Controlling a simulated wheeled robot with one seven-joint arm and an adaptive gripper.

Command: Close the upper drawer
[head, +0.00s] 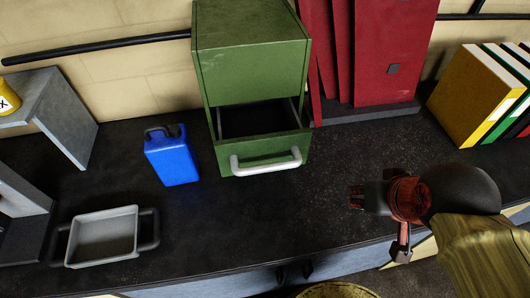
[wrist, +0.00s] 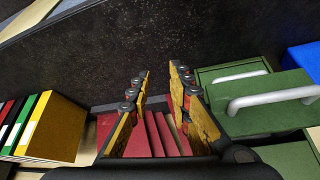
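The green cabinet (head: 250,75) stands at the back of the bench. One drawer (head: 262,150) is pulled out, with a dark opening behind its front and a pale bar handle (head: 266,163) on it. In the wrist view, which is turned round, the cabinet is at the right with two handles, the nearer one (wrist: 272,99) and a farther one (wrist: 240,77). I take the pulled-out drawer as the upper one. My gripper (head: 356,197) is to the right and in front of the drawer, clear of it. In the wrist view its fingers (wrist: 160,78) are apart with nothing between them.
A blue canister (head: 172,155) stands left of the cabinet, and a grey tray (head: 104,238) is at front left. Red binders (head: 385,50) stand right of the cabinet. Yellow and other folders (head: 472,95) are at far right. The bench in front of the drawer (head: 270,215) is clear.

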